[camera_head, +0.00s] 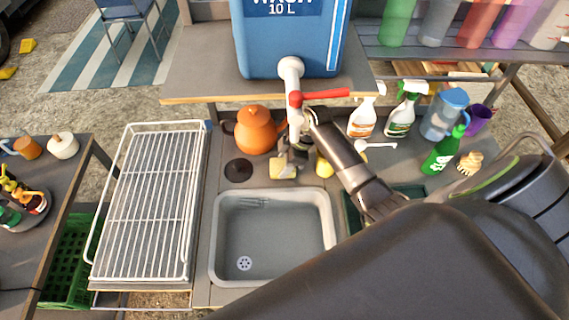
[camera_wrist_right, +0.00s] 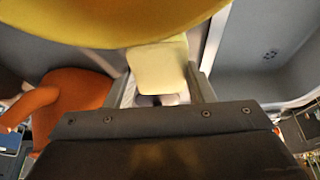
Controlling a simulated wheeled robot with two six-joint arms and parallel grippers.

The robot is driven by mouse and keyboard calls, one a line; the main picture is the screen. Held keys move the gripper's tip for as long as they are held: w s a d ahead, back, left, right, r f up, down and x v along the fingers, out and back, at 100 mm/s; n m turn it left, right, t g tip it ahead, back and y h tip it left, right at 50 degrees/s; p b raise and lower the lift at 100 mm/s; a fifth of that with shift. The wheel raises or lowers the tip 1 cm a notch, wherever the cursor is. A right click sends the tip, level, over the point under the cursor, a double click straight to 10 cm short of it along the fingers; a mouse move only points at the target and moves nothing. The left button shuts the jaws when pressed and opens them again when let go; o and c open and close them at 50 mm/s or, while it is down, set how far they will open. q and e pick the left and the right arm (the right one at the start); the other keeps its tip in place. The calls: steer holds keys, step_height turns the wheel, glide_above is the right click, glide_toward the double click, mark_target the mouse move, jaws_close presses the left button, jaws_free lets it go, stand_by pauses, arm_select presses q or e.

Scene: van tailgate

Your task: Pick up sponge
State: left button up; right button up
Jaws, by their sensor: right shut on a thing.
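The sponge (camera_head: 284,168) is a small pale yellow block behind the sink's back rim in the head view. My right gripper (camera_head: 291,158) reaches in from the right over the counter and is shut on it. In the right wrist view the sponge (camera_wrist_right: 158,69) sits between the two fingers of my right gripper (camera_wrist_right: 160,85). I cannot tell whether the sponge touches the counter. My left gripper is not in view.
An orange kettle (camera_head: 256,130) stands close behind the sponge, with a black disc (camera_head: 238,170) to its left. A yellow object (camera_head: 324,167) is just right of the gripper. The grey sink (camera_head: 272,245) in front holds a fork. Spray bottles (camera_head: 363,118) stand behind right.

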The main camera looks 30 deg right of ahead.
steer(key=r, duration=0.2)
steer(key=r+b, duration=0.1)
steer(key=r, duration=0.3)
steer(key=shift+s+a+b, duration=0.15)
steer(key=shift+s+b, duration=0.2)
steer(key=shift+b, duration=0.05)
steer(key=s+a, duration=0.4)
steer(key=s, duration=0.4)
steer(key=s+a+b, duration=0.1)
steer(key=s+a, duration=0.3)
steer(key=s, duration=0.5)
steer(key=shift+b, duration=0.3)
steer(key=shift+a, duration=0.1)
steer(key=shift+o, duration=1.4)
steer(key=shift+c, duration=0.8)
steer(key=shift+f, duration=0.1)
